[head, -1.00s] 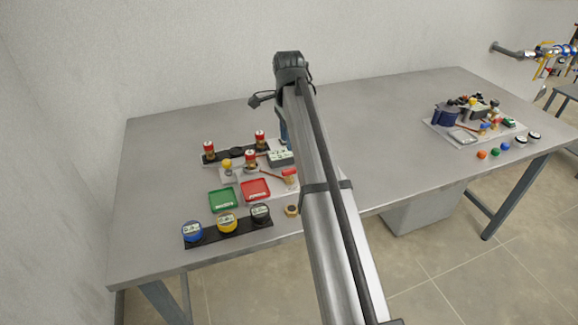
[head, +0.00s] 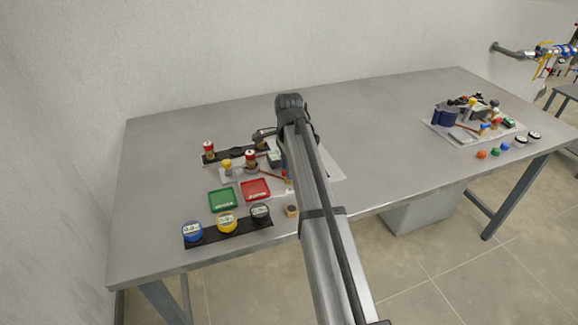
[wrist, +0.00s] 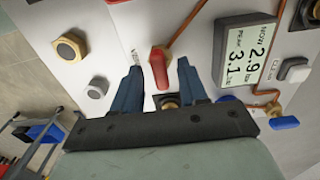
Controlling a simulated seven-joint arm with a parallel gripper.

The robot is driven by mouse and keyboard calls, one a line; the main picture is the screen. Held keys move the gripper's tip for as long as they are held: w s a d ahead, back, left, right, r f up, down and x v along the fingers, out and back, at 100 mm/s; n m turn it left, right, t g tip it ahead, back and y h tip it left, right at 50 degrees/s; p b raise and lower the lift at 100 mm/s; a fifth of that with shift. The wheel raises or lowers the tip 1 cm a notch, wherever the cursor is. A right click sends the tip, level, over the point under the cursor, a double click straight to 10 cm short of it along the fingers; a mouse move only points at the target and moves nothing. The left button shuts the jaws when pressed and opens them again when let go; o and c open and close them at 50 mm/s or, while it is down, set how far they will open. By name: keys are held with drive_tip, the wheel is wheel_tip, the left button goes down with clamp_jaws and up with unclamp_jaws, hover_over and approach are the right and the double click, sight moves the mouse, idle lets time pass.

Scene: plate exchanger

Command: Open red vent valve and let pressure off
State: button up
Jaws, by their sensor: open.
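The red vent valve handle (wrist: 160,66) shows in the wrist view as a red, tapered lever over the white panel, with a brassy fitting near its base. My gripper (wrist: 158,69) is open, its two dark blue fingers on either side of the red handle. I cannot tell whether either finger touches it. A grey gauge display (wrist: 245,55) to its right reads 2.9 now and 3.1 peak. In the head view my arm hides most of the gripper and the red valve.
Copper tubing (wrist: 195,28) runs close to the handle. A blue-handled part (wrist: 284,123) and a pale button (wrist: 294,70) lie to the right. A green tray (head: 222,199), a red tray (head: 255,189) and a black strip with round pots (head: 227,222) stand nearby. The table's middle is clear.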

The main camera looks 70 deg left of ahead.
clamp_jaws()
drive_tip(key=shift+n, duration=0.3)
idle(0.3)
drive_tip(key=n, duration=0.8)
drive_tip(key=shift+n, duration=0.4)
drive_tip(key=n, duration=0.4)
drive_tip(key=shift+n, duration=2.2)
